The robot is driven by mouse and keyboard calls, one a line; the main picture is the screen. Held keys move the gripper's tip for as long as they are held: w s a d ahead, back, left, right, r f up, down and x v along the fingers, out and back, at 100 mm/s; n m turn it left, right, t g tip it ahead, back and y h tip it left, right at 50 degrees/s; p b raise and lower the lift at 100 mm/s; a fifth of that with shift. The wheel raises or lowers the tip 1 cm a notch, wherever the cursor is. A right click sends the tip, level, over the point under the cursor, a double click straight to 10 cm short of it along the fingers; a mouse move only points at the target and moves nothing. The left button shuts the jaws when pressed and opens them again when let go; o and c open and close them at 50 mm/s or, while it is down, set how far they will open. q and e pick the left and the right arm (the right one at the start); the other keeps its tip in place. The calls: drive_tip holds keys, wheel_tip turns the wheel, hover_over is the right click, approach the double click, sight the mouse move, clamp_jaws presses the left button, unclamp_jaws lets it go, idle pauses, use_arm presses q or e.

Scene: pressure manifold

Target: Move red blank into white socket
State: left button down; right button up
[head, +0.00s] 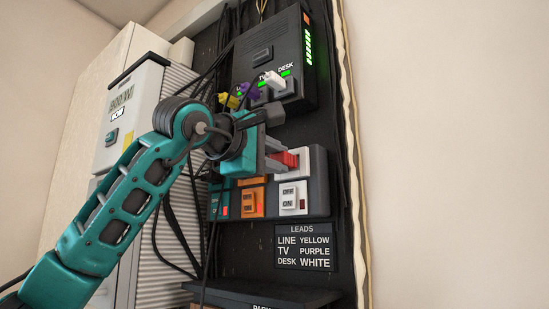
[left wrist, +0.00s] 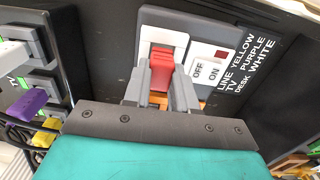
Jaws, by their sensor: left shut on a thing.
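My left gripper (head: 281,160) is shut on the red blank (head: 291,160), with one grey finger on each side of it. The white socket (head: 305,158) is in the upper right of the switch panel, directly in front of the blank. In the left wrist view the red blank (left wrist: 162,58) sits between the fingertips (left wrist: 161,75), and the pale frame of the white socket (left wrist: 165,36) shows beyond it. The blank's far end is at the socket; I cannot tell whether it is touching or inside. My right gripper is not in view.
Below the white socket is a white OFF/ON switch (head: 293,198), with an orange switch (head: 253,202) to its left. A black box (head: 275,60) with white, purple and yellow plugs is above. A leads label (head: 305,247) is below. Dark cables hang behind my arm.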

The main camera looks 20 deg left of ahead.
use_arm(q)
drive_tip(key=shift+w+d, duration=0.15)
drive_tip(key=shift+w, duration=0.2)
idle(0.7)
idle(0.3)
drive_tip(key=c, duration=0.8)
unclamp_jaws()
drive_tip(key=b+v, duration=0.2)
drive_tip(key=v, duration=1.1)
drive_tip(key=shift+r+b, duration=0.1)
drive_tip(key=shift+b, duration=0.3)
